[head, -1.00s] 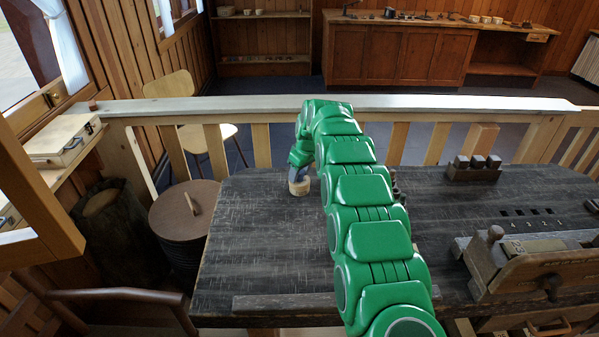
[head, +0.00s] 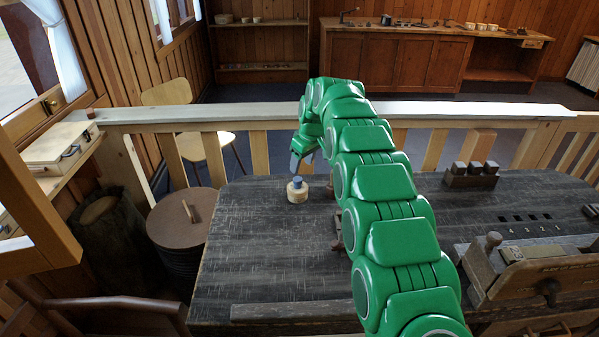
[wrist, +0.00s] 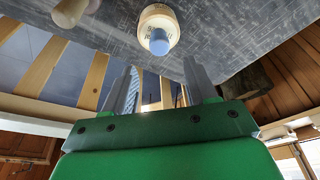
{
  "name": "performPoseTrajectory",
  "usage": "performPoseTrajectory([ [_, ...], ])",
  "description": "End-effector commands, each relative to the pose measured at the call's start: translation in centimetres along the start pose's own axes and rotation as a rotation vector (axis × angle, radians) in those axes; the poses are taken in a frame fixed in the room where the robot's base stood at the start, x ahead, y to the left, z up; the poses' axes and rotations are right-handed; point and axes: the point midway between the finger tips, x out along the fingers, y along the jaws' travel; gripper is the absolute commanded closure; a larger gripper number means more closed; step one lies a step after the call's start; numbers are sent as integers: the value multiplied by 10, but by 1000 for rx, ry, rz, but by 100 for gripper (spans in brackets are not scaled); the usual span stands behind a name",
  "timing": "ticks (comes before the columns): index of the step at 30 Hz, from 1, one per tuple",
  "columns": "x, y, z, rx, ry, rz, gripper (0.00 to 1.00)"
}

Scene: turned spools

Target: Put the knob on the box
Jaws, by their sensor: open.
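The box (head: 298,195) is a small round pale wooden one, upright on the dark table toward its far left part. The blue knob (head: 297,181) sits on top of its lid, about in the middle. In the wrist view the box (wrist: 158,20) shows above the fingers, with the blue knob (wrist: 159,46) pointing toward my gripper. My gripper (wrist: 160,80) is open, with nothing between its two grey fingers. In the head view my gripper (head: 298,165) is just above and behind the box, apart from the knob.
My arm hides part of the middle. A rack with dark blocks (head: 471,175) and a wooden device (head: 530,270) stand to the right. A pale railing (head: 230,115) runs behind. A pale wooden piece (wrist: 72,12) shows near the box.

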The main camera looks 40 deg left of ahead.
Motion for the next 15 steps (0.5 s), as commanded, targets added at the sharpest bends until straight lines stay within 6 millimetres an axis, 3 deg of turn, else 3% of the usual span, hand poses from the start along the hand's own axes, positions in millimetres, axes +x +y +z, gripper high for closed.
performPoseTrajectory([
  [6,-27,1,0,1,0,2,43],
  [15,-36,0,0,0,-2,0,43],
])
